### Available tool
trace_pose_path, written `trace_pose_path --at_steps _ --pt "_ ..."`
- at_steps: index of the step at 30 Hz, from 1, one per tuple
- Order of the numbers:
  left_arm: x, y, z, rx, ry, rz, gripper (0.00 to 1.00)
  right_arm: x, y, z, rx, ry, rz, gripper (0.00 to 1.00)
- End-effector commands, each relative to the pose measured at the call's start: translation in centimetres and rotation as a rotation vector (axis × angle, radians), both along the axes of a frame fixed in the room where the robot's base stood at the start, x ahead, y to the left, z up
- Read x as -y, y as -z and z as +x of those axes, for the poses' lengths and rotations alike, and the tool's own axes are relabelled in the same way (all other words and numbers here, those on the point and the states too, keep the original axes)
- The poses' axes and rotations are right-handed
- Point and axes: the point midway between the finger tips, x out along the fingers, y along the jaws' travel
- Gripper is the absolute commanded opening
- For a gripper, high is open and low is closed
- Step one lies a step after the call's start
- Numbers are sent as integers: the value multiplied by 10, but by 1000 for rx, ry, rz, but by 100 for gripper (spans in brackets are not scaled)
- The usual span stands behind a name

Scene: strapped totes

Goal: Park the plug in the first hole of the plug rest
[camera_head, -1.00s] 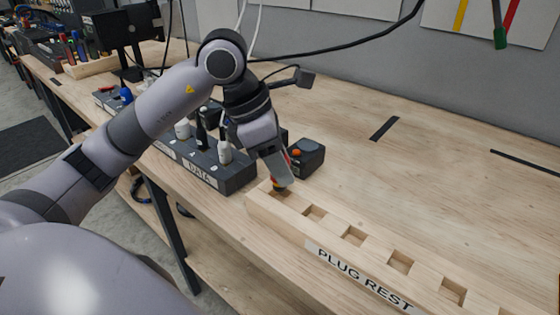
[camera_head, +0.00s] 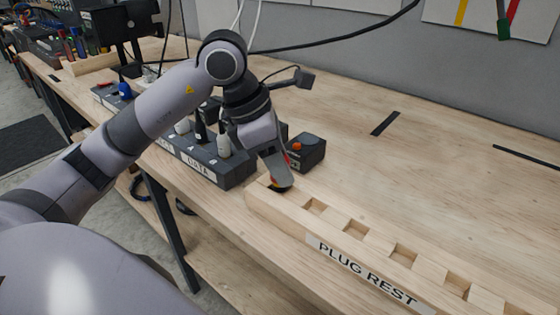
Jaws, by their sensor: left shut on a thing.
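The plug rest (camera_head: 375,288) is a long pale wooden block with a row of square holes, labelled on its front face. My left gripper (camera_head: 280,183) points down at the block's left end, over the first hole, and its fingers are shut on the plug. Only a small dark and orange part of the plug (camera_head: 273,183) shows at the fingertips. The gripper and plug hide most of the first hole, so I cannot tell how deep the plug sits. The other visible holes, such as the second hole (camera_head: 315,206), are empty. My right gripper is not in view.
A dark socket strip (camera_head: 236,175) with white and black plugs stands left of the gripper. A small black box with an orange button (camera_head: 308,152) stands just behind it. Cables hang above. The wooden bench (camera_head: 440,180) is clear behind the plug rest.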

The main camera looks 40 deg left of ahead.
Motion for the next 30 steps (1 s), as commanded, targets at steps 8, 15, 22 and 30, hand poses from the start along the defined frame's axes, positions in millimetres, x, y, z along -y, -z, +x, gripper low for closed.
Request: trace_pose_path --at_steps 8,15,22,30 --pt "0 8 0 0 0 0 0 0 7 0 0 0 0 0" --pt "0 13 0 0 0 0 0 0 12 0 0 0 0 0" --pt "0 13 0 0 0 0 0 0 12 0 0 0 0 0" --pt "0 13 0 0 0 0 64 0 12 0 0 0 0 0"
